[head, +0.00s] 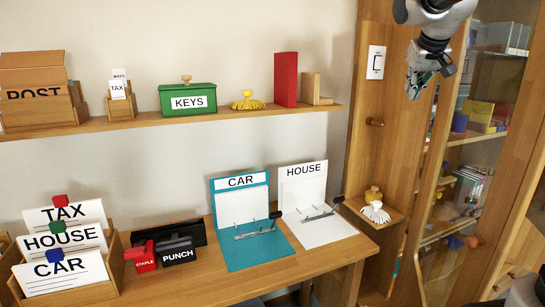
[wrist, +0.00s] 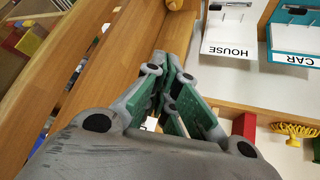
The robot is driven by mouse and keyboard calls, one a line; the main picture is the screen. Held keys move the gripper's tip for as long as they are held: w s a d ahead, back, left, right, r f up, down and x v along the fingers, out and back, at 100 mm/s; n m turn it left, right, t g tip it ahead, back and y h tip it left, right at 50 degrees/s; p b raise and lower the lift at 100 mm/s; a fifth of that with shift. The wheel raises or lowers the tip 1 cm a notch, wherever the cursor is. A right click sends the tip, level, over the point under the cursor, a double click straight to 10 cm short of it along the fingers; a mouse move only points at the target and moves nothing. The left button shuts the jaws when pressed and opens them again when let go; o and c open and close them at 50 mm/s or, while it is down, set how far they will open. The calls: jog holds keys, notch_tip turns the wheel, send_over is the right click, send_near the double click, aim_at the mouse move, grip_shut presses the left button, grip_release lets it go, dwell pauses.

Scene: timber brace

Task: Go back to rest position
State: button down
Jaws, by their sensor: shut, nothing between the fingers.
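My gripper (head: 421,84) is raised at the upper right of the head view, in front of the wooden cabinet post and beside the glass door. The wrist view shows my gripper (wrist: 174,62) from behind, with its green-padded fingers closed together and nothing between them. It is apart from the shelf and the desk. In the wrist view the HOUSE board (wrist: 230,35) and CAR board (wrist: 292,45) lie beyond it, to the right.
A wall shelf (head: 230,113) carries the POST box, a green KEYS box (head: 188,99) and a red block (head: 285,80). The desk (head: 290,260) holds card files, a stapler and a punch. The glass-doored cabinet (head: 470,150) stands close to my gripper.

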jog(key=s+f+g, duration=0.1)
jog(key=s+f, duration=0.5)
jog(key=s, duration=0.4)
jog(key=s+a+f+g+y, duration=0.1)
jog(key=s+f, duration=0.4)
jog(key=s, duration=0.6)
jog(key=s+f+g, duration=0.1)
jog(key=s+f, duration=0.5)
jog(key=s, duration=0.5)
jog(key=shift+s+a+f+y, duration=0.2)
jog(key=shift+a+f+y, duration=0.15)
jog(key=shift+a+y, duration=0.05)
